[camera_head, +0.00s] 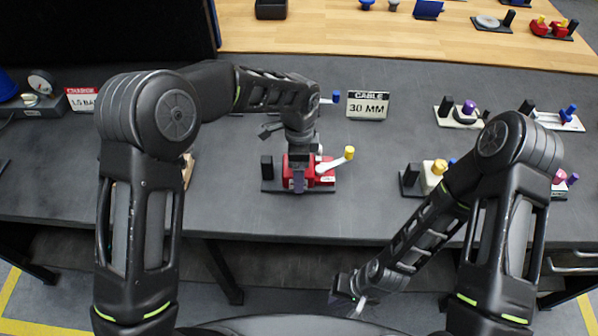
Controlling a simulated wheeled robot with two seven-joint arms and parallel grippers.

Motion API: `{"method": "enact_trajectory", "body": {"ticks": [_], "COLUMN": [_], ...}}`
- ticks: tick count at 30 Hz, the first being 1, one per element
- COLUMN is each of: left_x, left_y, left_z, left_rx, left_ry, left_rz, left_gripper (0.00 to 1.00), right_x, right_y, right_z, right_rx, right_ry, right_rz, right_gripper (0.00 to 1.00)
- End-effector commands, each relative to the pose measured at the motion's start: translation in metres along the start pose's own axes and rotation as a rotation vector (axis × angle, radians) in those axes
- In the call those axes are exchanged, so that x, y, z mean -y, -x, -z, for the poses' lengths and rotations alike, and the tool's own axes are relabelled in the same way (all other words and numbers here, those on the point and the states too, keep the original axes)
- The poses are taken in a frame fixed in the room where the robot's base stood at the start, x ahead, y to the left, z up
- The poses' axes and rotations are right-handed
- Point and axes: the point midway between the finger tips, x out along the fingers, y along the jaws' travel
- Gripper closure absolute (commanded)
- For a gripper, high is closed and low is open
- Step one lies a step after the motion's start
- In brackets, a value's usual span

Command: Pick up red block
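A red block (325,179) with a white lever and a yellow knob (349,152) sits on a dark base plate on the grey table, near its front edge. A black upright piece (267,167) stands at the left end of the same plate. My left gripper (298,183) points down over the left part of the red block and hides some of it. Whether its fingers touch or grip the block cannot be told. My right gripper (347,297) hangs low in front of the table, away from the block. Its finger opening is too small and dark to judge.
A sign reading "CABLE 30 MM" (368,105) stands behind the block. Several similar valve units, including one with a yellow knob (438,167), stand to the right. A gauge unit (40,98) is at the far left. The table between the block and the right units is clear.

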Motion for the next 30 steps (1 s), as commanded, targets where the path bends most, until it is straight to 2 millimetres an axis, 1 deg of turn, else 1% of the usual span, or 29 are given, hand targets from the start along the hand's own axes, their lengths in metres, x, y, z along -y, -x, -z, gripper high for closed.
{"method": "enact_trajectory", "body": {"ticks": [9, 14, 17, 24, 27, 30], "left_x": [0.001, 0.002, 0.002, 0.002, 0.001, 0.001], "left_y": [0.003, 0.015, 0.029, 0.074, 0.088, 0.098], "left_z": [0.000, 0.001, 0.001, 0.001, 0.001, 0.001], "left_rx": [-0.002, -0.003, -0.004, -0.004, -0.003, -0.003], "left_ry": [0.000, 0.000, 0.000, 0.001, 0.001, 0.001], "left_rz": [0.004, 0.006, 0.007, 0.007, 0.005, 0.005], "left_gripper": [0.94, 0.94, 0.94, 0.94, 0.94, 0.94], "right_x": [0.000, 0.000, 0.000, 0.000, 0.000, 0.000], "right_y": [0.000, 0.000, 0.000, 0.000, 0.000, 0.000], "right_z": [0.000, 0.000, 0.000, 0.000, 0.000, 0.000], "right_rx": [0.000, 0.000, 0.000, 0.000, 0.000, 0.000], "right_ry": [0.000, 0.000, 0.000, 0.000, 0.000, 0.000], "right_rz": [0.000, 0.000, 0.000, 0.000, 0.000, 0.000], "right_gripper": [1.00, 1.00, 1.00, 1.00, 1.00, 1.00]}}
